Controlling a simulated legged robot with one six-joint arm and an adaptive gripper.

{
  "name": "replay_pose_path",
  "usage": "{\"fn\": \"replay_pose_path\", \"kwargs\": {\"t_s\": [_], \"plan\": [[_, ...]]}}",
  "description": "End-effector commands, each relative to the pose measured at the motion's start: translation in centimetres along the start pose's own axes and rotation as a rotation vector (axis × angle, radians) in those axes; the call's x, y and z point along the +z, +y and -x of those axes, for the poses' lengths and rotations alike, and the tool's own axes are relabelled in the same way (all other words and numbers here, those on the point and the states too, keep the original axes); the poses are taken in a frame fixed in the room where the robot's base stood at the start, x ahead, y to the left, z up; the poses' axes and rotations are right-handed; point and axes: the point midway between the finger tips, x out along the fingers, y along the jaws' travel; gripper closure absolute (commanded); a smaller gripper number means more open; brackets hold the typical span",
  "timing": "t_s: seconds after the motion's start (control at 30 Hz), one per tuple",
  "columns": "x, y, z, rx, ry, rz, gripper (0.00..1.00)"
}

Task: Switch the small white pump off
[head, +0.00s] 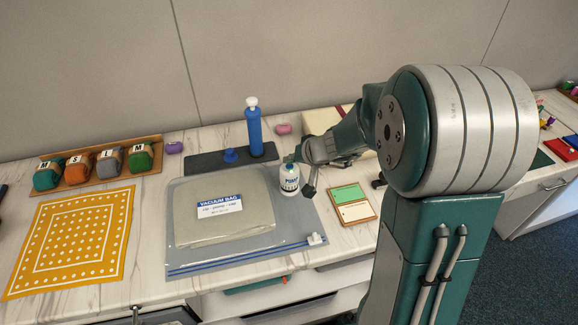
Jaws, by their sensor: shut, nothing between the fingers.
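The small white pump (289,181) is a short white cylinder with dark lettering. It stands upright on the clear vacuum bag (260,252), right of the bag's white and blue label. My gripper (309,189) points down close to the pump's right side, with its dark tips shut and empty. I cannot tell whether it touches the pump. My wrist overlaps the area just above the pump, so its top is partly hidden. The pump's switch and its on or off state cannot be made out.
A blue bottle (253,128) and a small blue piece stand on a dark mat (205,162) behind the bag. A green and white card board (352,204) lies at the right. Rolled cloths (78,169) and a yellow dotted cloth (40,245) are at the left.

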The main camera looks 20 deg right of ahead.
Motion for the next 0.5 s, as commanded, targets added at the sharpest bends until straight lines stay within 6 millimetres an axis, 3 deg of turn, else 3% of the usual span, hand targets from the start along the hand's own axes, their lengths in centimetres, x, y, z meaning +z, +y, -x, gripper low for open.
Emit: {"fn": "replay_pose_path", "kwargs": {"t_s": [0.5], "plan": [[0.31,0.29,-0.40,0.000,-0.001,-0.001,1.00]]}}
